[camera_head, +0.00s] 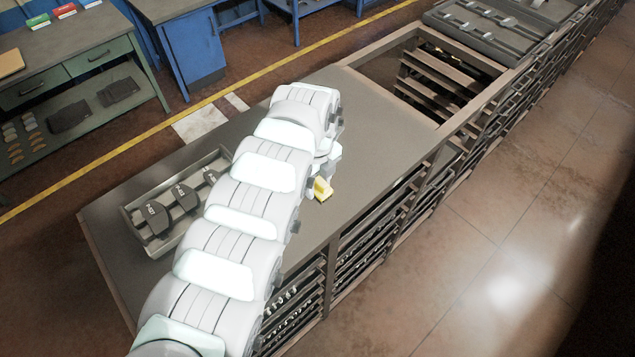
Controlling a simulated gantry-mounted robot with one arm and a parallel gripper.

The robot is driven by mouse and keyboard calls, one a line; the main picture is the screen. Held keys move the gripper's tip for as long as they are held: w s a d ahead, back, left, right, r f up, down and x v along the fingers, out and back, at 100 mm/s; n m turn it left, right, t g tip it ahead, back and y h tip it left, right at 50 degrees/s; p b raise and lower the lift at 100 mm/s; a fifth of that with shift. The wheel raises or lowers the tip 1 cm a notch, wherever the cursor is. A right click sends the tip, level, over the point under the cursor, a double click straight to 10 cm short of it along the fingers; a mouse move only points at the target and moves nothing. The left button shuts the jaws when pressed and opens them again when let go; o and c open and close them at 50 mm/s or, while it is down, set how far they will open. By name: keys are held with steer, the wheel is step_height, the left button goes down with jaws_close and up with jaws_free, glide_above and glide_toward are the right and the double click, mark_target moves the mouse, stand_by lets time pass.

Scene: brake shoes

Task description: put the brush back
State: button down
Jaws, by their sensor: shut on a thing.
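My white arm reaches from the bottom of the view over the grey bench top (375,125). My gripper (318,180) is at its far end, largely hidden behind the arm's last links. It is shut on a small yellow thing, which I take to be the brush (323,190); only part of it shows. The brush is over the bench top, near its right edge. I cannot tell whether it touches the surface. A grey tray (128,218) with several dark brake shoes (156,217) lies on the bench to the left, partly hidden by my arm.
The bench top is clear to the right of my arm. Beyond it is an open frame with slatted shelves (440,85), then grey trays of parts (485,30). Racks of parts fill the bench's right side. A green workbench (85,60) and blue cabinet (192,55) stand behind.

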mark_target(318, 178)
steer(key=c, duration=0.9)
jaws_free()
steer(key=shift+o, duration=0.2)
step_height(318, 178, up, 12)
steer(key=b, duration=0.2)
steer(key=shift+r+b, duration=0.15)
steer(key=shift+b, duration=0.2)
